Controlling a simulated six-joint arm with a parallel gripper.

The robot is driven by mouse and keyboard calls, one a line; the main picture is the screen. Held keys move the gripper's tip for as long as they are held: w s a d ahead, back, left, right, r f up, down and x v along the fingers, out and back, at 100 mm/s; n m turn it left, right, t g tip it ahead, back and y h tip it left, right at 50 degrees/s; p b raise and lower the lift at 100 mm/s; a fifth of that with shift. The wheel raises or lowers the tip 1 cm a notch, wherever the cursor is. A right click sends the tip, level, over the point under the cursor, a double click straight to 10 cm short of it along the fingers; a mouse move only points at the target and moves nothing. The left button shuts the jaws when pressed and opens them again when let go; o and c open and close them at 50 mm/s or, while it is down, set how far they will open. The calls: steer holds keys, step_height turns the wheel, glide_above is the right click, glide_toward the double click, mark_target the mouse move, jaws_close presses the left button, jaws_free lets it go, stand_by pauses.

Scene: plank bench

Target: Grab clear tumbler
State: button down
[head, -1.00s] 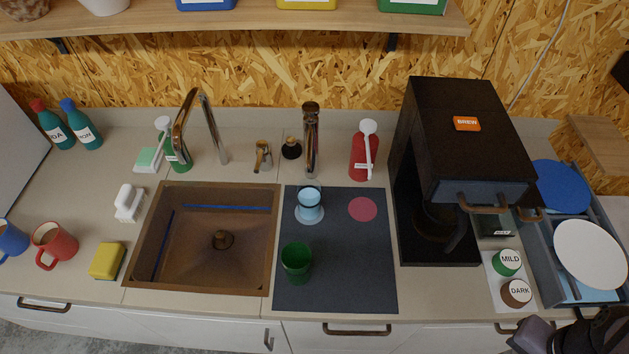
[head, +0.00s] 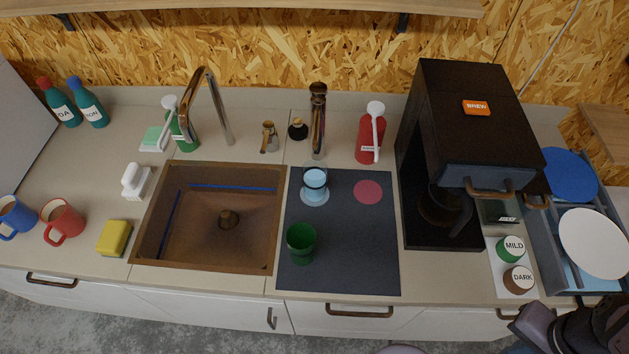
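The clear tumbler (head: 315,180) stands upright on a pale round coaster (head: 316,201) near the back left of the dark mat (head: 345,270). It looks see-through with a light blue tint and a dark band near its rim. A green tumbler (head: 301,240) stands in front of it on the same mat. My gripper (head: 527,326) shows only in part at the bottom right corner, far from the clear tumbler. Its fingers are dark and I cannot make out whether they are apart.
A red bottle (head: 367,146) stands behind the mat. A red disc (head: 368,191) lies on the mat, whose front right is clear.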

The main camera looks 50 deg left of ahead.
stand_by(0.4)
steer(key=c, duration=0.7)
jaws_free()
